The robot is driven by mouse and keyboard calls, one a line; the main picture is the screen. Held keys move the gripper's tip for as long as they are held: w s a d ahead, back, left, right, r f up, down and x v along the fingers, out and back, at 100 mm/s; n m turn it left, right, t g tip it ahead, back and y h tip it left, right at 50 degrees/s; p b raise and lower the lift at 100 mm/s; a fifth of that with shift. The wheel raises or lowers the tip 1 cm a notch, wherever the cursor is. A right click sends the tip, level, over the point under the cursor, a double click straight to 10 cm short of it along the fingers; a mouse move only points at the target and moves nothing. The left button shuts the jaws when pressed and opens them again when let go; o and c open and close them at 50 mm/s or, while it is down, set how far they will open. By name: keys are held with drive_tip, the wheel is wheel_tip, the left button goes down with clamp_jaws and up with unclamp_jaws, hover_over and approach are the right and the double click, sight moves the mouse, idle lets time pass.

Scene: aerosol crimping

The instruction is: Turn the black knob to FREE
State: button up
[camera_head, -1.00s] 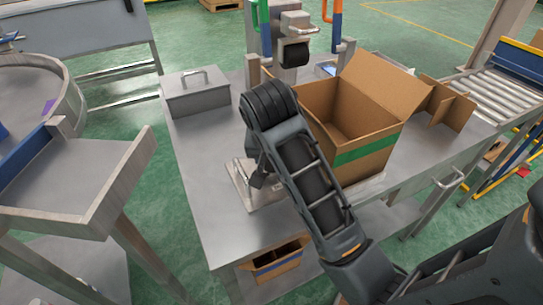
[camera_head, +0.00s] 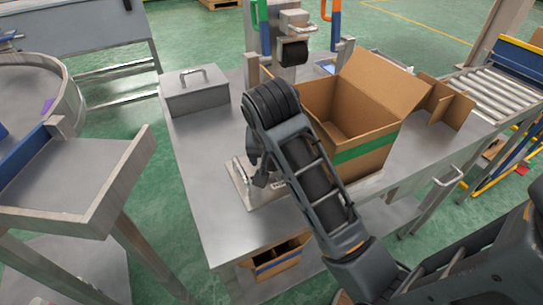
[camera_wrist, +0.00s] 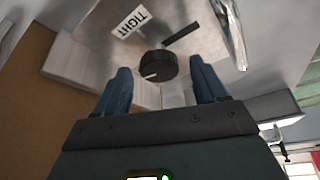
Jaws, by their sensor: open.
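The black knob (camera_wrist: 157,66) sits on a grey metal plate (camera_wrist: 95,38) in the wrist view. It has a small white mark at the lower left of its face. A white label reading TIGHT (camera_wrist: 132,22) is above and left of it, and a dark bar (camera_wrist: 182,32) is above and right. No FREE label is readable. My gripper (camera_wrist: 160,66) is open, its two blue fingers on either side of the knob in the picture; no contact shows. In the head view my gripper (camera_head: 262,176) is low over a fixture plate (camera_head: 242,188), and my arm hides the knob.
An open cardboard box (camera_head: 365,115) stands right of my arm on the metal table (camera_head: 225,235). A lidded metal box (camera_head: 195,92) is at the back left. A bright metal handle (camera_wrist: 230,30) is right of the knob. The table's left front is clear.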

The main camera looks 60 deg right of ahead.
drive_tip(key=p+v, duration=0.5)
drive_tip(key=v, duration=0.3)
drive_tip(key=shift+p, duration=0.4)
drive_tip(key=shift+f, duration=0.1)
drive_tip(key=shift+c, duration=0.3)
